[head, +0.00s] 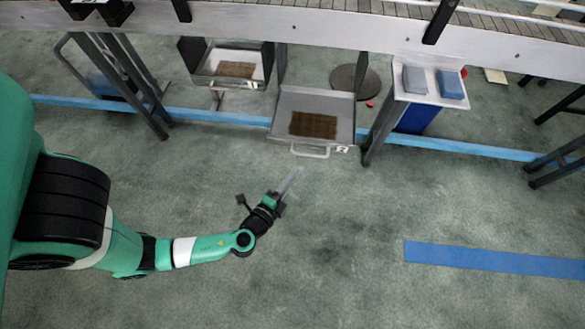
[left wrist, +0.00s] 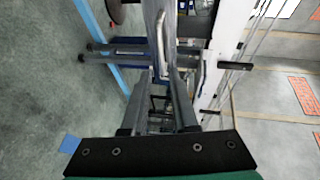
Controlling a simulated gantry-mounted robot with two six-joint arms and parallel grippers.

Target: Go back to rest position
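My left gripper (head: 287,183) hangs over the open floor near the middle of the head view, in front of the conveyor frame. Its light-coloured fingers point up and to the right, and nothing is held in them. In the left wrist view the two dark fingers (left wrist: 158,105) stand apart with an empty gap between them. Beyond the fingers that view shows grey frame legs and the white conveyor side, all turned sideways. My right gripper is in neither view.
A metal tray (head: 284,105) with a brown mat (head: 313,125) and a front handle sits beyond the gripper. A second tray (head: 207,67) is farther left. Grey legs (head: 383,127) carry the conveyor (head: 330,22). A small shelf holds two blue-grey pads (head: 451,84). The near floor (head: 350,230) is clear.

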